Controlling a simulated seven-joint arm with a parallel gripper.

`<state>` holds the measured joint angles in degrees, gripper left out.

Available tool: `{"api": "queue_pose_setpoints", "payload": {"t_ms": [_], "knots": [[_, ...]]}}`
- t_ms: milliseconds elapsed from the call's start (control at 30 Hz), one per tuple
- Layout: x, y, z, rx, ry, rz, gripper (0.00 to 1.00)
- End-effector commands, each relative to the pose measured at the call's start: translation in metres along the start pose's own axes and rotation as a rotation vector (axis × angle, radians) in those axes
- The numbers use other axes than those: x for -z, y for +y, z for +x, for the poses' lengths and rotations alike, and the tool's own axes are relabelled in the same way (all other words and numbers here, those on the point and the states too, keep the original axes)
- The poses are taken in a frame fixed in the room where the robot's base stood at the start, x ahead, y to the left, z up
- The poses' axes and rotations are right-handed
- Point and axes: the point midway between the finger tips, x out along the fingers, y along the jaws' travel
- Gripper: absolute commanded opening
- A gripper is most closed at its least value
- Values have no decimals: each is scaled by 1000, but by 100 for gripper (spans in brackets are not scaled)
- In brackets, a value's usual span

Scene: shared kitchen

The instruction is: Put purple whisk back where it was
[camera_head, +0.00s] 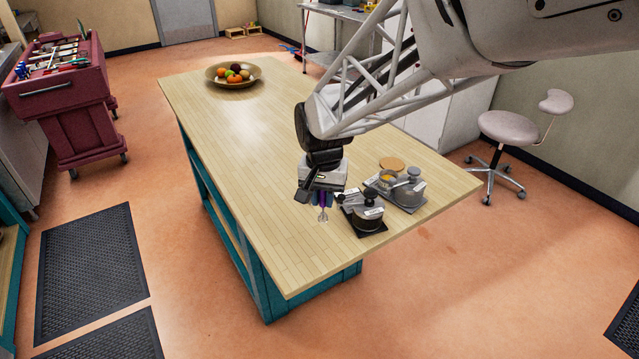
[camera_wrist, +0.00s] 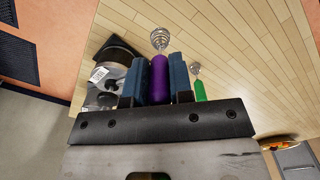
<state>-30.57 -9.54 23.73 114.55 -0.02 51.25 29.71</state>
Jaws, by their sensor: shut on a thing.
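My gripper (camera_head: 322,200) is shut on the purple whisk (camera_wrist: 158,78), low over the wooden table's near part. The whisk's purple handle sits between my two blue finger pads (camera_wrist: 160,80) in the wrist view, and its wire head projects beyond them. In the head view, the purple whisk (camera_head: 323,213) hangs with its wire head down. I cannot tell whether the wires touch the table. A small whisk with a green handle (camera_wrist: 200,91) shows beside the fingers in the wrist view; my gripper hides it in the head view.
A dark tray (camera_head: 369,233) with grey lidded pots (camera_head: 368,212) stands close to the right of my gripper. Another group of grey containers (camera_head: 407,190) stands behind it. A fruit bowl (camera_head: 212,76) is at the table's far end. The table's left and middle (camera_head: 240,140) are clear.

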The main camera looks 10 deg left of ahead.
Motion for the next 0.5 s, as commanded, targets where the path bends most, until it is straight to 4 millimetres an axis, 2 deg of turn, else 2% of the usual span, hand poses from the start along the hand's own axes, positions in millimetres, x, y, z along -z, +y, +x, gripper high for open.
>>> {"api": "queue_pose_setpoints", "payload": {"t_ms": [33, 200, 300, 500], "knots": [[-14, 1, 1, 0, 1, -1, 0], [-50, 6, 7, 0, 0, 6, 0], [-66, 8, 10, 0, 0, 10, 0], [-84, 12, 13, 0, 0, 14, 0]]}}
